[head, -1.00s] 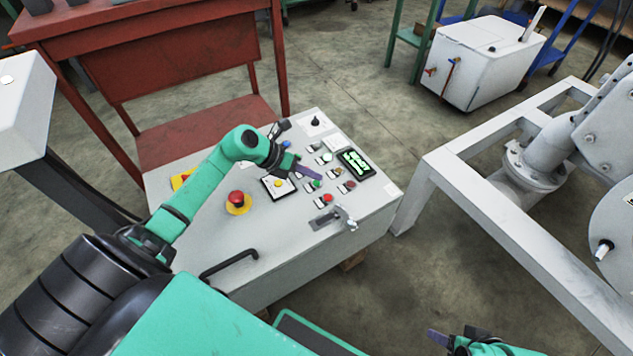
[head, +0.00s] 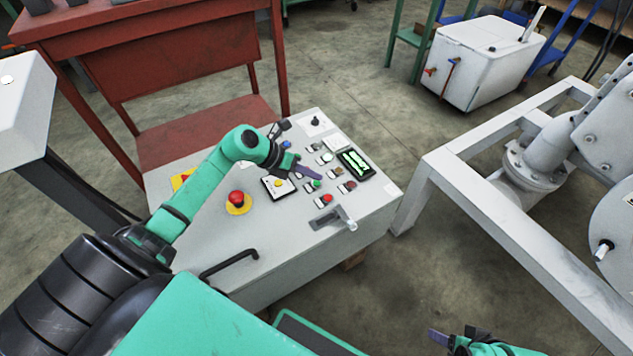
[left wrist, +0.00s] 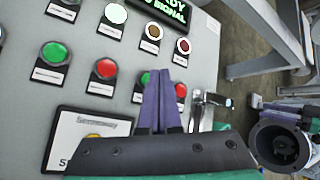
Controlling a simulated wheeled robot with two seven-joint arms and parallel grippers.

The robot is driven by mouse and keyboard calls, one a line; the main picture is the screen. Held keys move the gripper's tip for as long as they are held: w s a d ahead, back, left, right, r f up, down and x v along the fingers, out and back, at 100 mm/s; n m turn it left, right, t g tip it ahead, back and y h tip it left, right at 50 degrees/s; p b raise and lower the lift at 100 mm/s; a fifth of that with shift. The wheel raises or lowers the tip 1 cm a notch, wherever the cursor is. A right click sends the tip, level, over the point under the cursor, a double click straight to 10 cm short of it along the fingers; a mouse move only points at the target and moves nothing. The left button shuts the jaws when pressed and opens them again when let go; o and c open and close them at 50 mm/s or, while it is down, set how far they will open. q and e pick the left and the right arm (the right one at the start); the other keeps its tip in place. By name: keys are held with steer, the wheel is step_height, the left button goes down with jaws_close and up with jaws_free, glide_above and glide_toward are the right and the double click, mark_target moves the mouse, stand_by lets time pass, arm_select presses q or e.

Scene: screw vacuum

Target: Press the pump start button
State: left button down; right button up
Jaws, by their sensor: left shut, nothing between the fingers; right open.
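The control panel (head: 285,225) is a pale grey sloped box with several coloured buttons. My left gripper (head: 312,173) is shut and empty, its purple fingers over the button rows. In the left wrist view its fingertips (left wrist: 160,72) lie between a green button (left wrist: 145,80) and a red button (left wrist: 181,90), partly covering the green one. I cannot tell whether they touch the panel. Another green button (left wrist: 54,53) and red button (left wrist: 105,68) sit further left. The labels are too small to read. My right gripper (head: 440,338) is open at the bottom edge, away from the panel.
A red emergency knob (head: 236,197) on a yellow ring, a metal lever (head: 347,220) and a lit green display (head: 355,163) are on the panel. A black handle (head: 228,263) is at its front. A white machine frame (head: 450,185) stands right, a red bench (head: 185,65) behind.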

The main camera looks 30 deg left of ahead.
arm_select(q)
steer(key=shift+f, duration=0.45)
